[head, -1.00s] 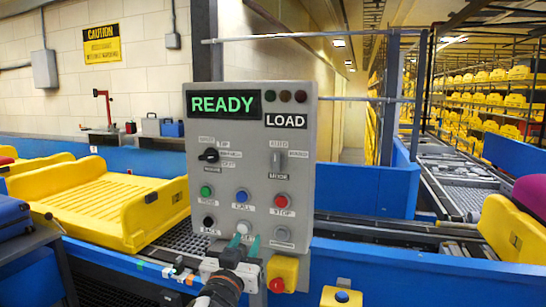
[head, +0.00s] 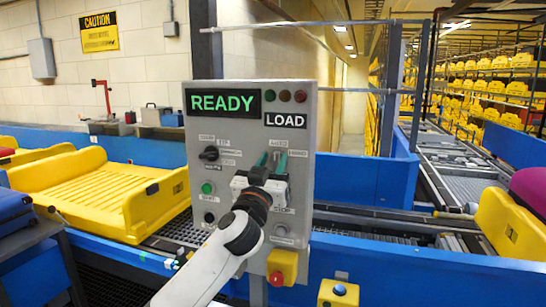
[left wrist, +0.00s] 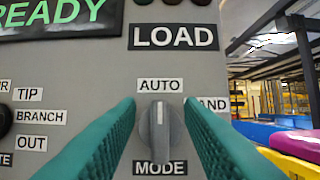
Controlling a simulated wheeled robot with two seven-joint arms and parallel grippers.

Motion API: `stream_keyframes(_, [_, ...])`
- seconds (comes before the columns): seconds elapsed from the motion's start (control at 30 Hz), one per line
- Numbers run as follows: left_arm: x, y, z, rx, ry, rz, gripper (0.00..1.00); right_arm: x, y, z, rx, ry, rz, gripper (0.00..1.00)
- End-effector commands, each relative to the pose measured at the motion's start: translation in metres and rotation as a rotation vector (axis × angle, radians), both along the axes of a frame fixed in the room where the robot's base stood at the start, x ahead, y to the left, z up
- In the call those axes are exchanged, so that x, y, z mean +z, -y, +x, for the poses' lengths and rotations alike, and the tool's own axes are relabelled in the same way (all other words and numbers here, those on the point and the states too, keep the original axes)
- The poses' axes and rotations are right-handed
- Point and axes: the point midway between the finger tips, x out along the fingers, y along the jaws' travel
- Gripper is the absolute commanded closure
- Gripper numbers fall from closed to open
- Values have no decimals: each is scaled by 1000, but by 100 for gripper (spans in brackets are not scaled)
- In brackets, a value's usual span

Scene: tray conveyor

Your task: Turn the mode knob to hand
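The mode knob (left wrist: 159,128) is a grey lever on the control panel (head: 325,120), between the AUTO label (left wrist: 160,86) above and the MODE label (left wrist: 160,168) below. Its white line points straight up at AUTO. A label at its right, partly covered by a finger, reads "AND". My left gripper (head: 272,162) is at the panel, with one green finger on each side of the knob. In the left wrist view a gap shows between each finger and the knob, so the gripper is open. My right gripper is not in view.
The panel screen (head: 222,102) reads READY and a plate (head: 285,121) reads LOAD. A black selector (head: 209,153) and a green button (head: 207,188) are to the left. A red button in a yellow box (head: 282,268) is below. A yellow tray (head: 95,190) is on the conveyor.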

Motion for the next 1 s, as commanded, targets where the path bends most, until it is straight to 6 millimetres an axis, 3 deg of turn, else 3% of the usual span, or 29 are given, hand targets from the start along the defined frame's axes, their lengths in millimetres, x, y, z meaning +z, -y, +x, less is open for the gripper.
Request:
stream_keyframes(0.4, [2, 2, 7, 0, -1, 0, 67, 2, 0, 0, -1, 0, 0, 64])
stream_keyframes(0.6, [2, 2, 7, 0, -1, 0, 100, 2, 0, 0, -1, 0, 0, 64])
stream_keyframes(1.0, [3, 2, 7, 0, 14, 48, 100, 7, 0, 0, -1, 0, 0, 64])
